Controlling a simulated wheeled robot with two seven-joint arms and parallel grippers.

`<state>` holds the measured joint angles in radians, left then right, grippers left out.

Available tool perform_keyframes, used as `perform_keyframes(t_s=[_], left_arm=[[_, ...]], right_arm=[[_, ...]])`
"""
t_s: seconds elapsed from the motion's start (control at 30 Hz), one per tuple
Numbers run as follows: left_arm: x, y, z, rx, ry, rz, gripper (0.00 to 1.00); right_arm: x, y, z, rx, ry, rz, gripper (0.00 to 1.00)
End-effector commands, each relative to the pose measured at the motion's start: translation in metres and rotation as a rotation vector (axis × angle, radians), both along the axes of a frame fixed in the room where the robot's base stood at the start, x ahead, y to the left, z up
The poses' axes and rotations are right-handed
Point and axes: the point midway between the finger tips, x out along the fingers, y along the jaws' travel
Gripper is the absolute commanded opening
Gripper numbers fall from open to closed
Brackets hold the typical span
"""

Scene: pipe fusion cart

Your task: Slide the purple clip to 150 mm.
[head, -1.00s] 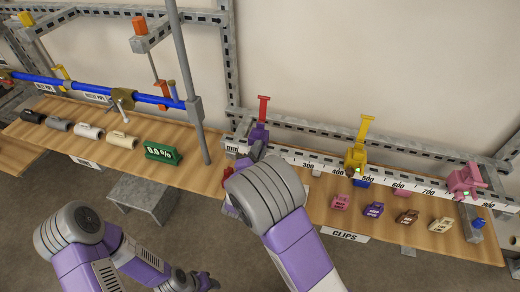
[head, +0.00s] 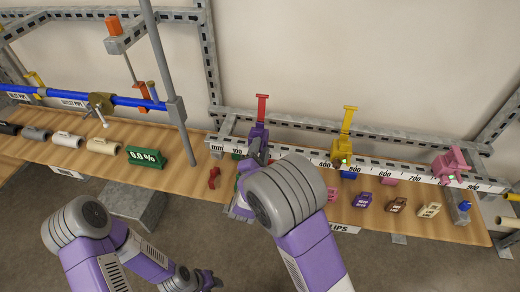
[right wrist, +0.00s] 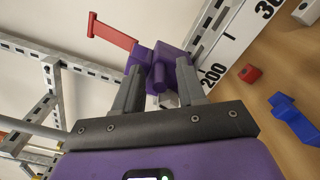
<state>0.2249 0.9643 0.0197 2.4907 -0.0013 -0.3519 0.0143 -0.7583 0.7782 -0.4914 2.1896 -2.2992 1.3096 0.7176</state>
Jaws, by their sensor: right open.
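The purple clip (head: 259,133) with an upright red lever (head: 262,108) sits on the white millimetre scale (head: 312,157), between the 100 mark and where 200 lies. In the right wrist view the clip (right wrist: 160,66) stands beside the 200 label, on its lower-number side; its exact reading is hidden. My right gripper (right wrist: 160,88) is open, its two fingers on either side of the clip's near part. In the head view my right gripper (head: 254,158) is at the clip, partly hidden by my forearm. My left gripper (head: 205,281) is low at the bottom edge, its fingers unclear.
A yellow clip (head: 343,145) and a pink clip (head: 450,165) sit farther right on the scale. Several small loose clips lie on the wooden bench (head: 472,235). A small red piece (head: 214,178) lies left of my right gripper. A grey post (head: 172,90) stands farther left.

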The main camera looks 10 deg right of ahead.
Motion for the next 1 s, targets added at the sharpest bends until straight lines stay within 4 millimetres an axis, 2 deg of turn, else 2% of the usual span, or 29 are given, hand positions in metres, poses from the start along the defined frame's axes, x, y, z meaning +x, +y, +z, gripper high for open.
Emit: perform_keyframes(t_s=[0.17, 0.6, 1.0], left_arm=[[0.000, 0.000, 0.001, 0.000, 0.000, 0.000, 0.43], [0.000, 0.000, 0.005, 0.000, 0.000, 0.000, 0.43], [0.000, 0.000, 0.005, 0.000, 0.000, 0.000, 0.43]], right_arm=[[-0.004, 0.003, 0.000, 0.001, 0.000, 0.002, 0.40], [-0.063, 0.030, 0.000, 0.000, 0.000, 0.002, 0.40], [-0.069, 0.032, 0.000, 0.001, 0.000, 0.000, 0.40]])
